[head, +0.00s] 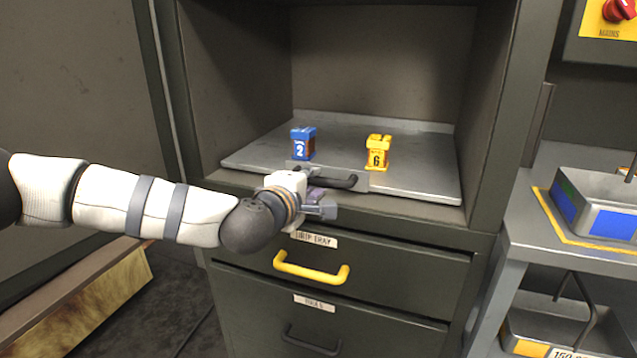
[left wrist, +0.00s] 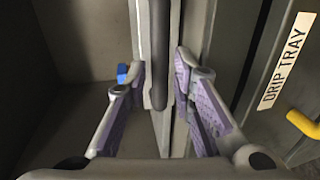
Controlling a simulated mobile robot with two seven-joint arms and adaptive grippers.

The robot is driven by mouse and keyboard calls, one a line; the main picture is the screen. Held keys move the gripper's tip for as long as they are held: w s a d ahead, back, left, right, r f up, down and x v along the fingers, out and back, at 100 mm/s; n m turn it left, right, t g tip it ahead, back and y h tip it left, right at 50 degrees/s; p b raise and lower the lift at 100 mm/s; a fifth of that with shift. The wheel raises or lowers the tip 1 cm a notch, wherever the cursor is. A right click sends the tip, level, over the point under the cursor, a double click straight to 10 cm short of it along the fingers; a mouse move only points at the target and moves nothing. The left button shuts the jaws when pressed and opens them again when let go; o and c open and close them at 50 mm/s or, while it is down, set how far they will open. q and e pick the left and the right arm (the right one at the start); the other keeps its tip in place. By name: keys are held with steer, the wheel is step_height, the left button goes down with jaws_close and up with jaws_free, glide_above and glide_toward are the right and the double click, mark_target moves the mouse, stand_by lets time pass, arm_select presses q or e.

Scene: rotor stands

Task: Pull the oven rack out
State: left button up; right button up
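The oven rack is a flat grey metal tray (head: 420,152) lying inside the open grey cabinet. A dark bar handle (head: 342,182) is on its front edge. My left gripper (head: 318,205) is at the left part of this handle. In the left wrist view the handle (left wrist: 159,85) runs between the two purple-padded fingers (left wrist: 160,64). The fingers are apart, with gaps showing beside the bar, so the gripper is open around it. The gripper hides part of the handle in the head view. My right gripper is not in view.
A blue block marked 2 (head: 303,143) and a yellow block marked 6 (head: 377,152) stand on the rack. Below is a drip tray drawer with a yellow handle (head: 311,270). A bench with a metal bin (head: 600,205) stands at right.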

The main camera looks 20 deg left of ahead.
mark_target(315, 181)
arm_select(q)
steer(key=shift+x, duration=1.55)
jaws_close()
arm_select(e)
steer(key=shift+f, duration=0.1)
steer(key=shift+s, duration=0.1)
